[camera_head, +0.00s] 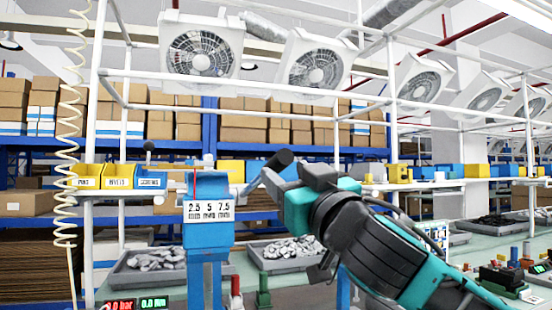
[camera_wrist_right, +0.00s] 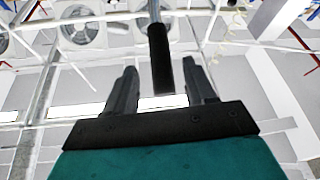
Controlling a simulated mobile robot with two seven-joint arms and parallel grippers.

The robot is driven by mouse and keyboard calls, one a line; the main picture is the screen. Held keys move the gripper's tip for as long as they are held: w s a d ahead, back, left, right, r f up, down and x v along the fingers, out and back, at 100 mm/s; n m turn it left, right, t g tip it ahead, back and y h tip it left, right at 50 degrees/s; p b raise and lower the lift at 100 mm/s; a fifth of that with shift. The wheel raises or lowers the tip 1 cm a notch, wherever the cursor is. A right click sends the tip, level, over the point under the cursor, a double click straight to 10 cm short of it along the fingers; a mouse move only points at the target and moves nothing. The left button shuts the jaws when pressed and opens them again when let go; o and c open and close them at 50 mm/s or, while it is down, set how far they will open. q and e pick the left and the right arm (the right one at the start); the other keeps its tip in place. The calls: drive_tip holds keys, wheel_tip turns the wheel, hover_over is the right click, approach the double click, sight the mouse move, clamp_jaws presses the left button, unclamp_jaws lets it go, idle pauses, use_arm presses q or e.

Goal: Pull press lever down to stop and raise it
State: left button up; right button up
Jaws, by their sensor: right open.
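The blue press (camera_head: 208,225) stands on the bench left of centre in the head view, with a white number plate on its front. Its lever (camera_head: 279,160) has a dark grip and slants up to the right from the press top. My right gripper (camera_head: 275,177) reaches in from the right and is at the lever's grip. In the right wrist view, the lever's dark grip (camera_wrist_right: 161,65) passes between the two spread fingers of the gripper (camera_wrist_right: 160,82), with gaps visible on both sides. The fingers are open. My left gripper is not in view.
Grey trays of metal parts (camera_head: 285,252) lie behind the press, left and right. A red post (camera_head: 236,290) and a green post (camera_head: 263,290) stand at its foot. A red and green display (camera_head: 138,304) is at lower left. White frame posts rise around the bench.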

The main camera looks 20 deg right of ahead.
drive_tip(key=shift+p+x, duration=0.45)
drive_tip(key=shift+x, duration=2.15)
drive_tip(key=shift+c, duration=0.3)
clamp_jaws()
